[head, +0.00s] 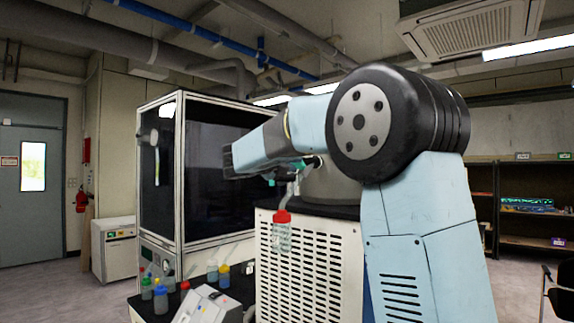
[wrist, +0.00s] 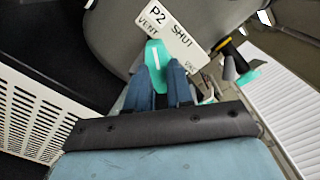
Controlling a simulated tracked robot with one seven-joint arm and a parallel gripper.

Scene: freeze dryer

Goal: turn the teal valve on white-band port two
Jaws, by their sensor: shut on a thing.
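The teal valve handle (wrist: 155,53) has a white line on it and is in front of the port label (wrist: 178,30) in the wrist view. The label reads P2, with SHUT and VENT; another word by the fingers is partly covered. My gripper (wrist: 164,72) is shut on the handle, with a blue finger on each side of its lower part. The grey drum (wrist: 105,30) is behind the label. In the head view my arm hides the grip, and only bits of teal show below it. I cannot make out a white band.
Another port with a teal part (wrist: 247,76) is close on the right in the wrist view. A red-capped bottle (head: 282,236) hangs before the white vented cabinet (head: 318,262). Small bottles (head: 160,298) and a glass-fronted chamber (head: 158,190) stand to the left.

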